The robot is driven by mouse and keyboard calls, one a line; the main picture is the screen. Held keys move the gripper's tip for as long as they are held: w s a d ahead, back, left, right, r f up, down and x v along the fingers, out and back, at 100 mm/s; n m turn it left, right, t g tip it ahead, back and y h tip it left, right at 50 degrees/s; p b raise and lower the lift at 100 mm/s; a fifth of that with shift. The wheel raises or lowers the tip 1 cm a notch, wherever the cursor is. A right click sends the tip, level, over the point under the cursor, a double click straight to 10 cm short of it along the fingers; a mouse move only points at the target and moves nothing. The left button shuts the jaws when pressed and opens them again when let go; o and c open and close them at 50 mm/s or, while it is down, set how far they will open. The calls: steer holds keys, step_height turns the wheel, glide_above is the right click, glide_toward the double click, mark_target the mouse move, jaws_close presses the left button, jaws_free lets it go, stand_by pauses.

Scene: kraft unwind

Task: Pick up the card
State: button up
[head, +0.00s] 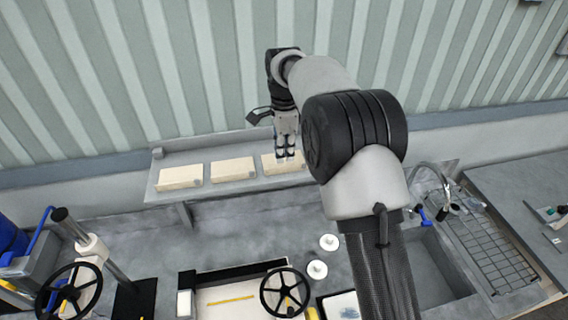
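My gripper (285,153) points down over the third, rightmost cream block (268,164) on the grey wall shelf (226,192). Its fingertips are small in the picture and overlap that block. I cannot tell whether they touch it, or whether they are open or shut. No separate card can be made out for certain; a card at the fingertips would be too small or hidden to tell. Small grey tabs sit at the right ends of the left cream block (178,178) and the middle cream block (230,169).
A ribbed wall (190,60) rises behind the shelf. Below are a black handwheel (285,292), two white discs, one of them here (317,270), and a machine with another handwheel (70,291). A sink (432,275) and wire rack (490,250) are at right.

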mark_target(285, 164)
step_height(285, 164, down, 5)
steer(key=shift+w+f+p, duration=0.1)
steer(key=shift+p, duration=0.4)
jaws_close()
step_height(285, 164, up, 20)
steer(key=p, duration=0.1)
steer(key=shift+p, duration=0.35)
